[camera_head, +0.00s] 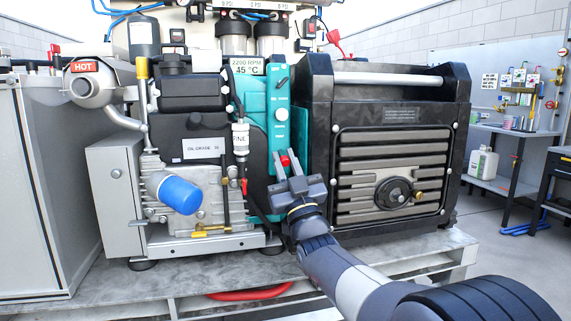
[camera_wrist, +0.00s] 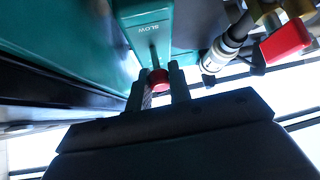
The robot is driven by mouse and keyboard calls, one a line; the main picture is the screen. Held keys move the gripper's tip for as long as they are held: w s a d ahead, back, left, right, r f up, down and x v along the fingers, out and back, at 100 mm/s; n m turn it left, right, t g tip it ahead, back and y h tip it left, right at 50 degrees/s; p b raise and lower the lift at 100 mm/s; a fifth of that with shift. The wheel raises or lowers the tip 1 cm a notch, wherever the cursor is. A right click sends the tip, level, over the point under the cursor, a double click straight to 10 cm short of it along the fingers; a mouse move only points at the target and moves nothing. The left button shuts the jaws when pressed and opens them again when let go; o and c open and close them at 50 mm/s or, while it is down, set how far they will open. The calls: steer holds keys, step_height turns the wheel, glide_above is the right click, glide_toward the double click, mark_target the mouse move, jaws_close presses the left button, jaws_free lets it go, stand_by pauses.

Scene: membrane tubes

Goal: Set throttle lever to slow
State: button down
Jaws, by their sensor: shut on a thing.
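The throttle lever has a red knob (camera_head: 285,161) at the lower part of the teal panel (camera_head: 279,95). In the wrist view the red knob (camera_wrist: 159,76) sits between my two fingers, with its thin stem running up into a slot. My gripper (camera_head: 288,164) is shut on the knob; it also fills the lower wrist view (camera_wrist: 158,88). The teal panel (camera_wrist: 146,18) carries the word SLOW (camera_wrist: 146,29), beside the slot near the knob. The fingers hide part of the knob's sides.
The black-framed generator (camera_head: 390,150) stands close on the right of my gripper. On the left are the engine with a blue oil filter (camera_head: 180,194) and a hose with a red handle (camera_head: 244,187). A red valve handle (camera_wrist: 286,41) is at the upper right in the wrist view.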

steer(key=c, duration=1.3)
jaws_free()
steer(key=v, duration=1)
steer(key=shift+s+f, duration=0.3)
steer(key=shift+d, duration=0.1)
